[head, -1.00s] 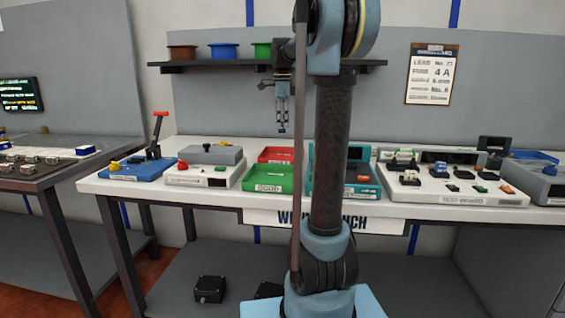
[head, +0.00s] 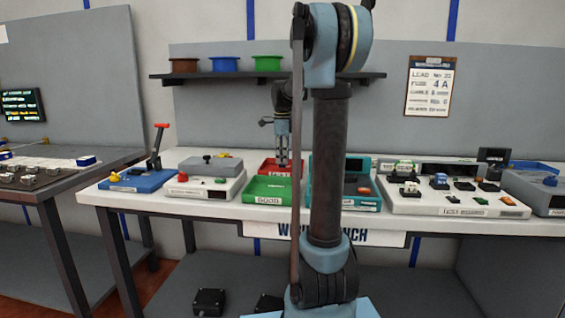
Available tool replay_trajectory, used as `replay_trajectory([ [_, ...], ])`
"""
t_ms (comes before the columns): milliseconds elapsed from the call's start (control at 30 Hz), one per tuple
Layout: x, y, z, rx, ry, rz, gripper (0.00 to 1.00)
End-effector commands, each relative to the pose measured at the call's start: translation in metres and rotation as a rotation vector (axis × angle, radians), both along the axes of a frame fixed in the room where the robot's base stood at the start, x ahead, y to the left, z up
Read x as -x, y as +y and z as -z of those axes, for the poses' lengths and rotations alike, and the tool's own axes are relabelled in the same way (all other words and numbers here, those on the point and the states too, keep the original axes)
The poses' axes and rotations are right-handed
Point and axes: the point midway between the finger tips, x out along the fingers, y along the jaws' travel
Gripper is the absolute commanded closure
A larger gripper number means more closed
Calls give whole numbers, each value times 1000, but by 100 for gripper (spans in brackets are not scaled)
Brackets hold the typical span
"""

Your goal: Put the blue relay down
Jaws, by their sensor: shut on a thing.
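My gripper (head: 283,160) hangs pointing down, its fingertips low over the red tray (head: 266,168) at the back of the white bench. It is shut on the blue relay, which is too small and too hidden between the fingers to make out. I cannot tell whether the relay touches the tray floor. My arm's column covers the right part of the tray.
The green tray (head: 268,189) stands just in front of the red one. A teal device (head: 360,202) stands to the right, and a white device (head: 205,189) to the left. A test board (head: 455,203) holds several small parts, one of them blue. A shelf (head: 220,79) hangs above.

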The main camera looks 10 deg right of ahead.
Motion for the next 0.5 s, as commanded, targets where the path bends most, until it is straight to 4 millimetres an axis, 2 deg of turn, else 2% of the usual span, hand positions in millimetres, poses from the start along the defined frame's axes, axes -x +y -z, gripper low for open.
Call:
replay_trajectory([
  [133, 1, 0, 15, 0, 0, 0, 99],
  [433, 0, -1, 16, 0, 0, 1, 99],
  [467, 0, -1, 16, 0, 0, 1, 78],
  [500, 0, -1, 16, 0, 0, 1, 69],
])
